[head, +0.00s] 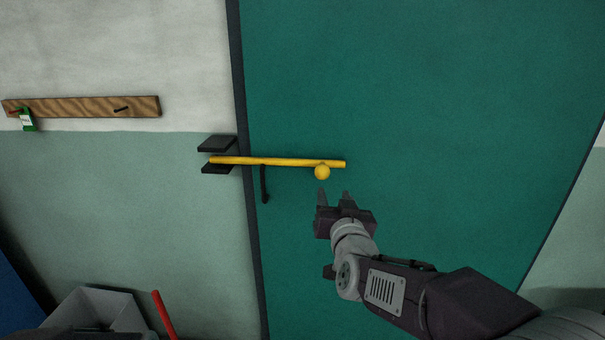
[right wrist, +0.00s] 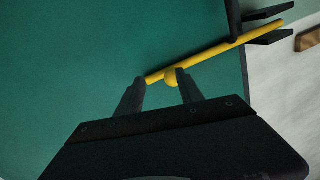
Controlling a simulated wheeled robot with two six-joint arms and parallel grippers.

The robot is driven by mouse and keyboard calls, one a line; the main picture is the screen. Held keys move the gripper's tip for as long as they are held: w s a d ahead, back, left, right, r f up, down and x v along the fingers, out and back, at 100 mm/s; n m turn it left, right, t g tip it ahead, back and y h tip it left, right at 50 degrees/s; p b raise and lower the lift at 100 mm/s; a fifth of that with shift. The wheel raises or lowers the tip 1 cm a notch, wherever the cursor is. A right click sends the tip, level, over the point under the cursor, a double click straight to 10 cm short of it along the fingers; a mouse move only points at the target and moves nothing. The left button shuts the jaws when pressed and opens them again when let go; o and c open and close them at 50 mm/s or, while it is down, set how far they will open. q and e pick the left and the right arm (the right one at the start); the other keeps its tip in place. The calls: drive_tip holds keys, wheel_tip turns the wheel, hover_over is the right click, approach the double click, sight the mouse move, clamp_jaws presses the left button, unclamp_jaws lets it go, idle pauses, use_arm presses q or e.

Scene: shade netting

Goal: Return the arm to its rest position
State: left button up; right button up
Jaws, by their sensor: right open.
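My right gripper (head: 334,197) is open and empty, just below the round yellow knob (head: 322,172) of a yellow bar (head: 285,162). The bar lies nearly level across the green door (head: 420,90), its left end between two dark bracket plates (head: 217,143) on the wall. In the right wrist view, the open fingers (right wrist: 158,88) point toward the knob (right wrist: 171,77), which shows between their tips. A small gap shows between fingers and knob in the head view. My left gripper is not in view.
A black handle (head: 264,185) hangs below the bar near the door's left edge. A wooden rail (head: 85,107) with a green tag (head: 28,120) is on the left wall. A grey bin (head: 95,308) and a red stick (head: 163,314) stand at lower left. The door's right side is clear.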

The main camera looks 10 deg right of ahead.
wheel_tip(320, 180, down, 14)
drive_tip(key=s+f+n+g+y, duration=0.1)
drive_tip(key=s+n+g+y, duration=0.15)
drive_tip(key=g, duration=0.25)
drive_tip(key=s+f+g, duration=0.5)
drive_tip(key=s+f, duration=0.3)
drive_tip(key=s, duration=0.2)
drive_tip(key=s+f+g, duration=0.6)
drive_tip(key=s+f, duration=0.1)
drive_tip(key=s, duration=0.3)
wheel_tip(320, 180, up, 15)
drive_tip(key=a+p, duration=0.1)
drive_tip(key=p, duration=1.4)
drive_tip(key=shift+s+r+n+p, duration=0.2)
drive_tip(key=shift+s+n+p, duration=0.15)
drive_tip(key=shift+s, duration=0.05)
